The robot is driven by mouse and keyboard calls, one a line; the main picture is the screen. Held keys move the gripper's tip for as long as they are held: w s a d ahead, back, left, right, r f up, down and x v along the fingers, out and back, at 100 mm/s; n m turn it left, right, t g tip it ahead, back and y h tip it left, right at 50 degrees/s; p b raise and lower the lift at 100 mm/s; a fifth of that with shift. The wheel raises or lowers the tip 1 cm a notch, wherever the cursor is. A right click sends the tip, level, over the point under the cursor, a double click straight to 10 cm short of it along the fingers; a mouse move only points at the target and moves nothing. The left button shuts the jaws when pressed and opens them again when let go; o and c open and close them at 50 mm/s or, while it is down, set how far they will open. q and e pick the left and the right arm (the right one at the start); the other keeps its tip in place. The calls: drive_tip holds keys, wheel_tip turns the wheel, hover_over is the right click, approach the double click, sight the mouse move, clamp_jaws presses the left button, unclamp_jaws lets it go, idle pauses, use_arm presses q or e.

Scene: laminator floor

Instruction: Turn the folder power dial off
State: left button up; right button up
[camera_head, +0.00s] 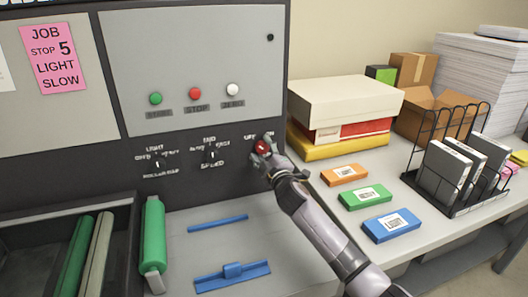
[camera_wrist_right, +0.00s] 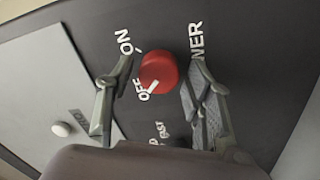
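The red power dial (camera_head: 262,146) is on the dark front panel of the machine, at the right end of the row of dials. In the right wrist view the dial (camera_wrist_right: 158,68) shows a white pointer mark directed toward the word OFF; ON and part of POWER are also readable. My right gripper (camera_head: 262,152) is at the dial. In the wrist view its open fingers (camera_wrist_right: 162,72) stand on either side of the dial, with a visible gap on each side. My left gripper is not in view.
Two black dials, one labelled SPEED (camera_head: 211,155), sit left of the power dial. Green (camera_head: 155,99), red (camera_head: 195,94) and white (camera_head: 232,90) buttons are above. The table at right holds orange, green and blue boxes (camera_head: 391,225), stacked boxes and a wire rack (camera_head: 455,150).

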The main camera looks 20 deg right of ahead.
drive_tip(key=shift+o, duration=0.4)
drive_tip(key=shift+s, duration=0.15)
drive_tip(key=s, duration=1.1)
drive_tip(key=shift+s+d+f, duration=0.25)
drive_tip(key=shift+s, duration=0.1)
